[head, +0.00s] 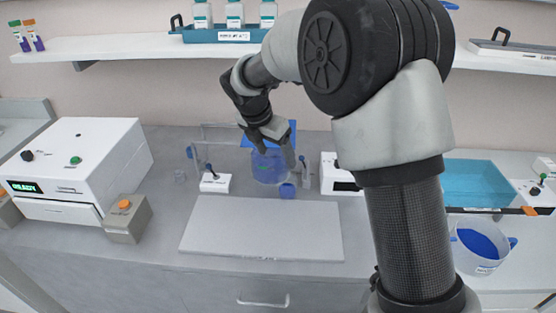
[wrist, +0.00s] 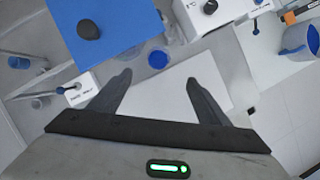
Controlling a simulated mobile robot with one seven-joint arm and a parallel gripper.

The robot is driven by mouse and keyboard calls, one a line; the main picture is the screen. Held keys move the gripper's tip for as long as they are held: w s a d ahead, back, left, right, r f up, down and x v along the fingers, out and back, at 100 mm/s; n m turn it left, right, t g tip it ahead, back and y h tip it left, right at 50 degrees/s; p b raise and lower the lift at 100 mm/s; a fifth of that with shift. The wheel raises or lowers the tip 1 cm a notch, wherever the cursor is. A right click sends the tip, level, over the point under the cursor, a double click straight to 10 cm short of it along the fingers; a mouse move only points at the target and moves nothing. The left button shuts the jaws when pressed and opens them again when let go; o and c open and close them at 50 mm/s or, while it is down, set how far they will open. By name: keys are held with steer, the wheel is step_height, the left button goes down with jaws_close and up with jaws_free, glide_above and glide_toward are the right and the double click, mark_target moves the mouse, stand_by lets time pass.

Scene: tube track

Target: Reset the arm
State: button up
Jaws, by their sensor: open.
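My gripper (head: 275,158) is open, with nothing seen between its fingers. It hangs above the back middle of the bench, with a clear container with blue in it (head: 268,172) behind or below it in the head view. In the wrist view the two fingers (wrist: 160,66) are spread wide over a pale board (wrist: 165,95). A blue panel with a dark knob (wrist: 110,22) lies beyond the left finger.
The pale board (head: 262,230) is bare. A white machine with a green display (head: 75,165) stands left. A teal tray (head: 478,183) and a jug with blue inside (head: 480,246) stand right. A shelf (head: 130,47) with bottles (head: 235,15) runs above.

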steer(key=shift+s+a+r, duration=0.1)
steer(key=shift+r, duration=0.1)
steer(key=s+d+r+m+y+p, duration=0.1)
steer(key=s+d+r+m+p, duration=0.2)
steer(key=s+d+r+m, duration=1.2)
steer(key=s+d+r+m+t+p, duration=0.1)
steer(key=s+d+m, duration=0.1)
steer(key=s+m, duration=0.5)
steer(key=s+d+r+m+y, duration=0.1)
steer(key=s+d+m, duration=0.1)
steer(key=s+m, duration=0.5)
steer(key=shift+s+r+t+y+p, duration=0.15)
steer(key=shift+s+t+y+p, duration=0.2)
steer(key=shift+s, duration=0.45)
